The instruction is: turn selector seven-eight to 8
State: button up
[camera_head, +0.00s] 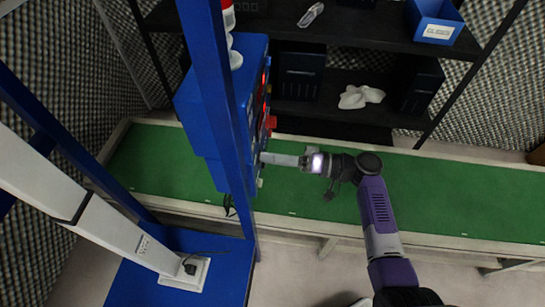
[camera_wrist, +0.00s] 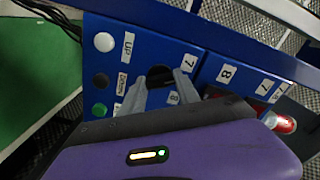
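The selector (camera_wrist: 160,76) is a dark knob on the blue control box (camera_wrist: 140,30) in the wrist view. A "7" label (camera_wrist: 190,62) and an "8" label (camera_wrist: 173,98) sit beside it. Which label the knob points at is hard to tell. My gripper (camera_wrist: 161,80) has its two grey fingers apart, one on each side of the knob. Whether they touch it is unclear. In the head view my gripper (camera_head: 264,158) reaches left to the side of the blue box (camera_head: 205,125); the knob is hidden there.
A white button (camera_wrist: 104,42), a dark button (camera_wrist: 100,80) and a green button (camera_wrist: 99,110) are left of the knob. A blue post (camera_head: 222,90) stands before the box.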

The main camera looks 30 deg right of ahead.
grip_shut()
jog(key=shift+m, duration=0.3)
jog(key=shift+d+m+p, duration=0.1)
jog(key=shift+m+p, duration=2.5)
jog(key=shift+m, duration=3.1)
jog(key=o, duration=0.6)
grip_release()
jog(key=shift+o, duration=0.2)
